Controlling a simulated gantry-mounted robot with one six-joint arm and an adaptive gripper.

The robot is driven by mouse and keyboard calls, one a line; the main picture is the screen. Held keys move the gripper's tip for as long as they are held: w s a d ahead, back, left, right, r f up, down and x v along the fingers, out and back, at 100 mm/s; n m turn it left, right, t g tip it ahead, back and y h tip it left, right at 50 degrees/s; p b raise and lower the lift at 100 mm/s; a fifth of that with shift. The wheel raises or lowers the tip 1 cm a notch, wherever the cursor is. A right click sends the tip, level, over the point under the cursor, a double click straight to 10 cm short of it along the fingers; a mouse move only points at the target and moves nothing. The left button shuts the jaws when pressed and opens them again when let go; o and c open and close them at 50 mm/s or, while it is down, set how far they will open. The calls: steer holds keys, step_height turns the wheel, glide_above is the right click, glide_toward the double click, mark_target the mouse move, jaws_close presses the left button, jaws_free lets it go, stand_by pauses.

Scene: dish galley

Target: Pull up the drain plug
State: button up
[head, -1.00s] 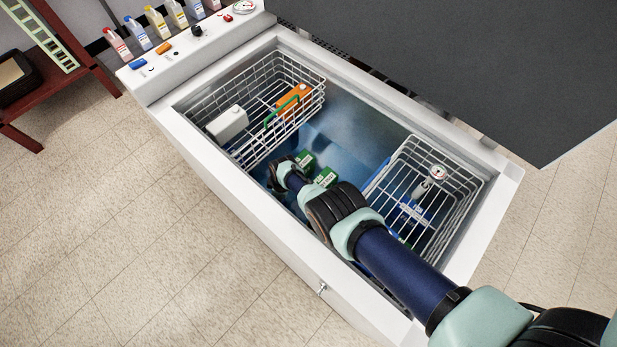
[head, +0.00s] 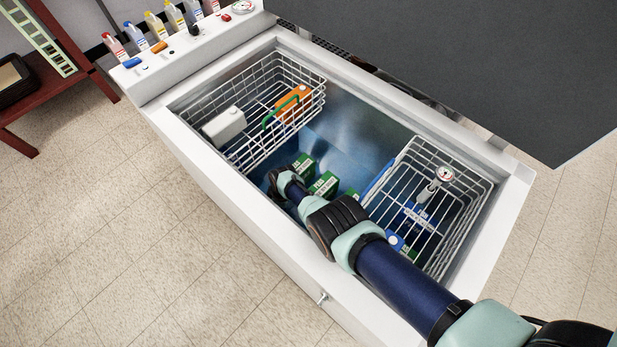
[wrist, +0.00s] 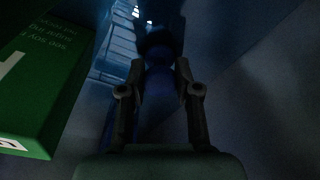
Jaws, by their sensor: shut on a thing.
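My gripper (wrist: 160,72) points down inside the tank and is shut on a dark blue rounded thing, likely the drain plug (wrist: 160,84), in the wrist view. The picture there is very dim, so the plug's edges and its seat cannot be made out. In the head view my arm reaches over the tank's front wall, and my wrist hides the fingertips and the plug.
A green carton (wrist: 38,75) stands close left of my gripper; several green cartons (head: 324,185) line the tank floor. A wire basket (head: 250,128) hangs at the left, another (head: 462,205) at the right. The tank's white rim (head: 225,165) surrounds everything.

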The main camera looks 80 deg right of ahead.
steer(key=shift+r+p, duration=1.3)
steer(key=shift+r, duration=0.05)
steer(key=o, duration=1.1)
step_height(320, 180, up, 12)
steer(key=p, duration=1.1)
steer(key=shift+p, duration=0.3)
